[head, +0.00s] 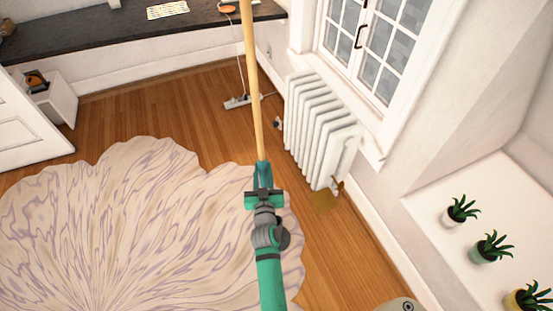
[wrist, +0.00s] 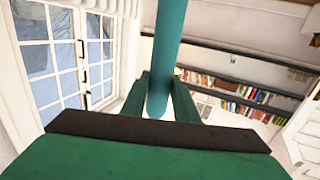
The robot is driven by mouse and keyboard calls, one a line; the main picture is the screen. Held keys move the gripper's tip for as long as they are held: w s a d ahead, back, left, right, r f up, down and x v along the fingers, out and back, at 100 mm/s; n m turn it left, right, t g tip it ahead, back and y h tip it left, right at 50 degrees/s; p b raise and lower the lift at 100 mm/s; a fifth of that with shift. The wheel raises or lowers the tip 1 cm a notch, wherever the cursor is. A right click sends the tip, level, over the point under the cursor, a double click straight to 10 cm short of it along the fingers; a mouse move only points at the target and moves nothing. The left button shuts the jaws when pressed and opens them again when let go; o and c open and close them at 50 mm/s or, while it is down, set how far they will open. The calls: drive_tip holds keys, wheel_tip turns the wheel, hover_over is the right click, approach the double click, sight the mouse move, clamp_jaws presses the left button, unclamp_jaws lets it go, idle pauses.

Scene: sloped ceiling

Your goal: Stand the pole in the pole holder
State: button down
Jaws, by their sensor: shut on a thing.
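My gripper (head: 263,178) is shut on the pole (head: 252,85), near its teal end. The pole's pale wooden shaft runs up from the gripper and out of the top of the head view. In the wrist view the teal part of the pole (wrist: 167,45) sits between the two fingers, its rounded end showing.
A white radiator (head: 318,125) stands under the window. A power strip (head: 243,101) with cords lies behind the pole. A pale patterned rug (head: 140,225) covers the floor at left. Potted plants (head: 490,247) line a ledge at right. Bare wood floor shows between rug and wall.

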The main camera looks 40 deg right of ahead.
drive_tip(key=shift+m+g+h, duration=0.5)
drive_tip(key=shift+m+h, duration=0.1)
drive_tip(key=d, duration=0.3)
drive_tip(key=s+d, duration=0.1)
drive_tip(key=d, duration=0.1)
drive_tip(key=shift+d+r, duration=0.15)
drive_tip(key=shift+r, duration=0.25)
drive_tip(key=shift+f, duration=0.35)
drive_tip(key=shift+f, duration=0.15)
